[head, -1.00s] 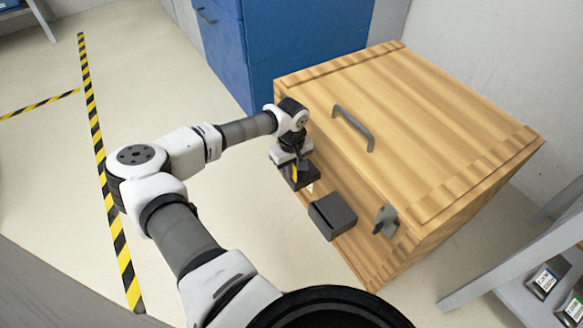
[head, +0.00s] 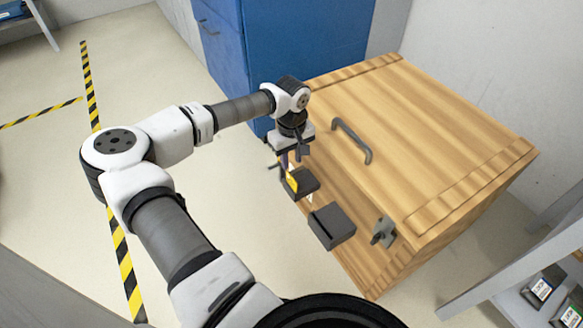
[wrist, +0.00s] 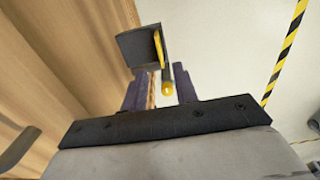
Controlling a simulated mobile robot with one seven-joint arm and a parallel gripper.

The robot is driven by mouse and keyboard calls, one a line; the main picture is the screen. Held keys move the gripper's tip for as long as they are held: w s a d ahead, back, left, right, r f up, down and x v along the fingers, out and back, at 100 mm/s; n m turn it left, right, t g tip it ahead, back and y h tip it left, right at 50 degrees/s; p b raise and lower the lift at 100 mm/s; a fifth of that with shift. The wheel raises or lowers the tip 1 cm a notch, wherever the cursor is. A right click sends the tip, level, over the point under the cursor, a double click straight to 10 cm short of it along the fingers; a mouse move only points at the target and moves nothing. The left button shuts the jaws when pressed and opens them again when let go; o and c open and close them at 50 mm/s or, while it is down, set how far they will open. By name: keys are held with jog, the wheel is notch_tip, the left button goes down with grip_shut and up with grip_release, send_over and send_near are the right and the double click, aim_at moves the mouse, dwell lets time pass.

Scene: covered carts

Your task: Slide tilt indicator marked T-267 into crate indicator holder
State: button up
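The wooden crate (head: 440,130) stands at the right of the head view. A small dark holder (head: 303,186) is on its front side, and it also shows in the wrist view (wrist: 132,47). A yellow piece, seemingly the tilt indicator (head: 291,181), stands at this holder; its yellow edge (wrist: 159,46) and round-ended yellow stem (wrist: 167,87) show in the wrist view. Its marking cannot be read. My gripper (head: 294,157) is just above the holder. In the wrist view its fingers (wrist: 160,80) are apart, with a gap around the stem.
A second dark box (head: 331,225) and a metal latch (head: 384,232) are on the crate's front. A grey handle (head: 352,141) is on the lid. A blue cabinet (head: 290,40) stands behind. A shelf at the right holds small labelled items (head: 543,287). Floor left of the crate is clear.

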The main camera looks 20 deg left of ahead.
notch_tip(320, 180, up, 4)
jog(key=shift+f, duration=0.1)
dwell(2.4)
